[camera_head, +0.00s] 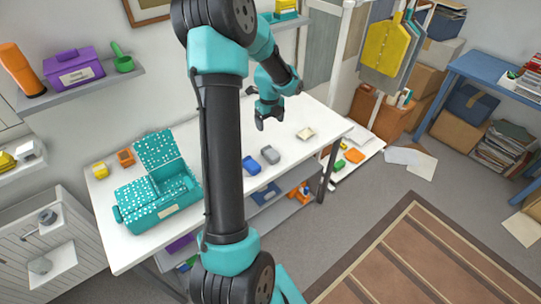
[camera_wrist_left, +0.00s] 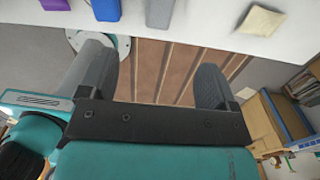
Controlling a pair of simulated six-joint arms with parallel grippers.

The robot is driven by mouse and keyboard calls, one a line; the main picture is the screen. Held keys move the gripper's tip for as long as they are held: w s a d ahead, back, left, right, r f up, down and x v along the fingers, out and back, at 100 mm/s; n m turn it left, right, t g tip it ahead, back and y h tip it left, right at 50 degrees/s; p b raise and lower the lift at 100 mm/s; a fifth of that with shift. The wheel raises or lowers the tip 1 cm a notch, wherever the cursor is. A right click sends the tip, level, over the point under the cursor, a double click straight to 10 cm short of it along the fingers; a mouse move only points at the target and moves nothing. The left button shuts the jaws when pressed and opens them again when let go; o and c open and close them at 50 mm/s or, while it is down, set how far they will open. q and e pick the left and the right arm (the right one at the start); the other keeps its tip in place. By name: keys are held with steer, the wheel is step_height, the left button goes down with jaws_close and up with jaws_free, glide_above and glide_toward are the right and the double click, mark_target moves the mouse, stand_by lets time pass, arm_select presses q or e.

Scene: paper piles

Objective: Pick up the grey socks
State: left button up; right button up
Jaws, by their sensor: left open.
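A small grey folded bundle, which looks like the grey socks (camera_head: 270,154), lies on the white table (camera_head: 225,137) between a blue bundle (camera_head: 250,165) and a cream one (camera_head: 305,133). My right gripper is not seen.
A teal dotted box (camera_head: 158,211) with its lid raised stands at the table's left. Small yellow (camera_head: 100,170) and orange (camera_head: 126,157) items lie behind it. My own arm hides part of the table's middle. A lower shelf holds more items.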

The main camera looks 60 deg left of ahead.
mark_target(270, 152)
arm_select(q)
steer(key=shift+f, duration=0.1)
step_height(270, 152, down, 12)
steer(key=shift+f, duration=0.1)
stand_by(0.5)
steer(key=shift+w+d+f, duration=0.1)
steer(key=shift+d+f, duration=0.05)
steer(key=shift+f, duration=2.45)
steer(key=c, duration=1)
steer(key=shift+r, duration=0.1)
